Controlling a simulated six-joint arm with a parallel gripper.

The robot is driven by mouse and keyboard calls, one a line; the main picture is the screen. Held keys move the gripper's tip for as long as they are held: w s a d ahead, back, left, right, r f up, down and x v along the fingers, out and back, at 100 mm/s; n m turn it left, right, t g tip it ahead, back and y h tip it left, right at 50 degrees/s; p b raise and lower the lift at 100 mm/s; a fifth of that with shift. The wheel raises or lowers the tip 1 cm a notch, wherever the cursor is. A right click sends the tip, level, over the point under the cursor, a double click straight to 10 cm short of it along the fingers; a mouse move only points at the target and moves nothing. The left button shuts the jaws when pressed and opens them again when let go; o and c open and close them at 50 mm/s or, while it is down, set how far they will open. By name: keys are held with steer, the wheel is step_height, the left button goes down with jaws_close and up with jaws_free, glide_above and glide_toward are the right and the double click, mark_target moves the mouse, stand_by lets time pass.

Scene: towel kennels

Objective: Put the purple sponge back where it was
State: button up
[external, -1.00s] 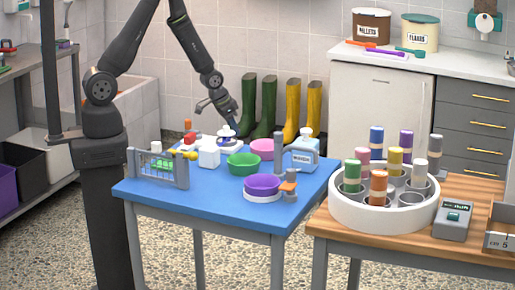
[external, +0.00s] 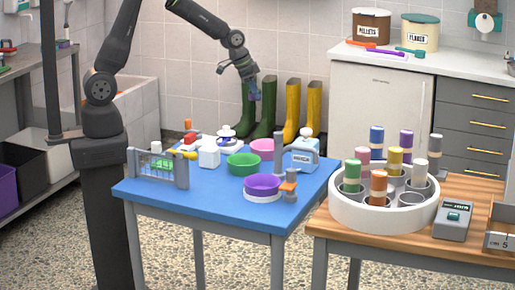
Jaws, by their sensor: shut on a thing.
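My gripper (external: 253,94) hangs in the air behind the blue table, in front of the green boots. It is shut on a small bluish-purple thing between its fingers, mostly covered by them. It is too small to tell for sure that this is the purple sponge. No other purple sponge can be made out on the table. A purple bowl (external: 262,184) sits on a white round base near the table's front right.
A white round holder (external: 345,207) with several capped tubes stands to the right.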

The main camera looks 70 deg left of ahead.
steer(key=s+d+r+m+h, duration=0.1)
steer(key=s+d+m, duration=0.15)
steer(key=d, duration=0.75)
steer(key=m+g+h, duration=0.2)
steer(key=m, duration=0.5)
glide_above(230, 187)
steer(key=a, duration=0.1)
step_height(230, 187, down, 4)
steer(key=f, duration=0.9)
steer(key=shift+s+a+f, duration=0.1)
steer(key=shift+s+f, duration=0.2)
steer(key=shift+s, duration=0.05)
steer(key=o, duration=0.5)
steer(key=shift+f, duration=0.15)
steer(key=shift+c, duration=0.2)
steer(key=o, duration=0.4)
